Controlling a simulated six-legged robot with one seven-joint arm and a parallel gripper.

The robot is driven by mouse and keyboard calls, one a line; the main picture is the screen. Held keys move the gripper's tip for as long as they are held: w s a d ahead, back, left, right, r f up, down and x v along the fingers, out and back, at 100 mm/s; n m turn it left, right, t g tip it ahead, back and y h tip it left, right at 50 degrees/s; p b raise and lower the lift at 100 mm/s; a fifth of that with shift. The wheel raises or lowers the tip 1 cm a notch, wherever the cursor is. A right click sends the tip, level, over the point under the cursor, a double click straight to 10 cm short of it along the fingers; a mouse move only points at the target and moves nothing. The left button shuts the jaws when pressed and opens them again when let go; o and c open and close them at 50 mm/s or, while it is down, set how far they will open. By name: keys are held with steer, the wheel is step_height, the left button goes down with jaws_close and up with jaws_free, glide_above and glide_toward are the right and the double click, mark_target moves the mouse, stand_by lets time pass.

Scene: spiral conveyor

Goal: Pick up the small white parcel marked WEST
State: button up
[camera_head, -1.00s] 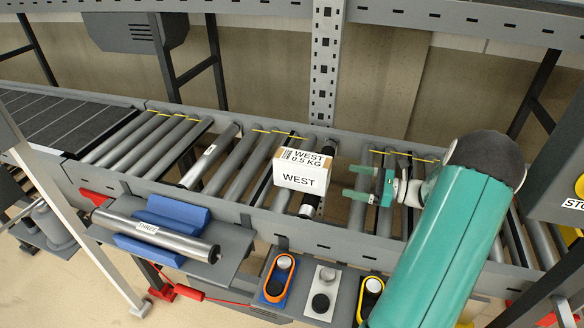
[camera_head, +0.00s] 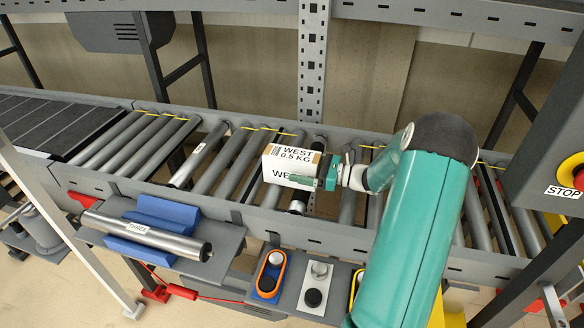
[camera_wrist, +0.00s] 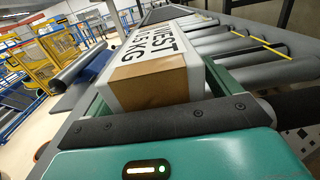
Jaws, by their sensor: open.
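The small white parcel marked WEST 0.5 KG (camera_head: 289,160) sits on the rollers of the conveyor (camera_head: 230,150). It also shows close up in the wrist view (camera_wrist: 150,75), with brown tape on its near end. My gripper (camera_head: 308,178) reaches it from the right, with its green fingers along the parcel's near and far sides. The near finger covers part of the front WEST label. In the wrist view the fingers (camera_wrist: 160,95) lie on both sides of the parcel. The jaws are open; whether either finger touches the parcel is hard to tell.
A roller marked THREE (camera_head: 146,232) lies in a blue cradle (camera_head: 165,213) below the conveyor's front rail. A control panel with an orange-ringed switch (camera_head: 269,274) is near my arm. A STOP button box (camera_head: 560,170) stands at the right. Rollers left of the parcel are clear.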

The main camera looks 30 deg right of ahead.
steer(key=shift+w+a, duration=0.3)
steer(key=shift+w, duration=0.05)
steer(key=c, duration=1.3)
steer(key=shift+c, duration=0.7)
steer(key=shift+r, duration=0.1)
